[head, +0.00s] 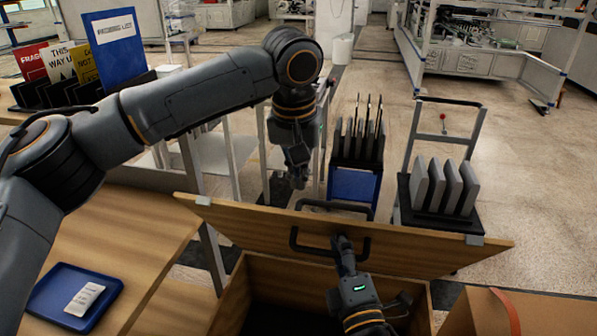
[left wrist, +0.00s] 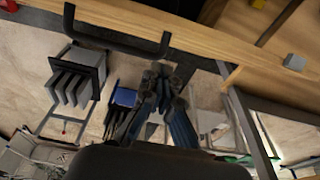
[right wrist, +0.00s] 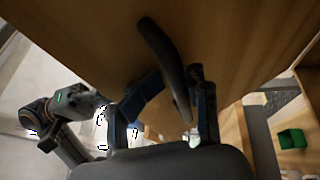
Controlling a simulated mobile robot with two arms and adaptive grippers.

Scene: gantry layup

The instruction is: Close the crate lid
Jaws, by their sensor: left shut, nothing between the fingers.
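The crate (head: 285,262) stands at the bottom centre, its dark inside partly visible. Its wooden lid (head: 240,222) is raised and tilted, with a black handle (head: 297,240) on the near face and another black handle (head: 310,203) at the far edge. My right gripper (head: 343,243) is at the near handle; in the right wrist view the handle (right wrist: 160,50) runs between its fingers (right wrist: 176,78), but whether they clamp it is unclear. My left gripper (head: 298,180) is shut and empty beyond the lid's far edge; its fingers (left wrist: 157,72) are together, near the far handle (left wrist: 120,42).
A wooden table (head: 150,230) with a blue tray (head: 45,290) is at the left. Beyond the lid stand a blue-fronted rack (head: 352,185) and a cart of grey panels (head: 440,190). A cardboard box (head: 545,315) is at the lower right.

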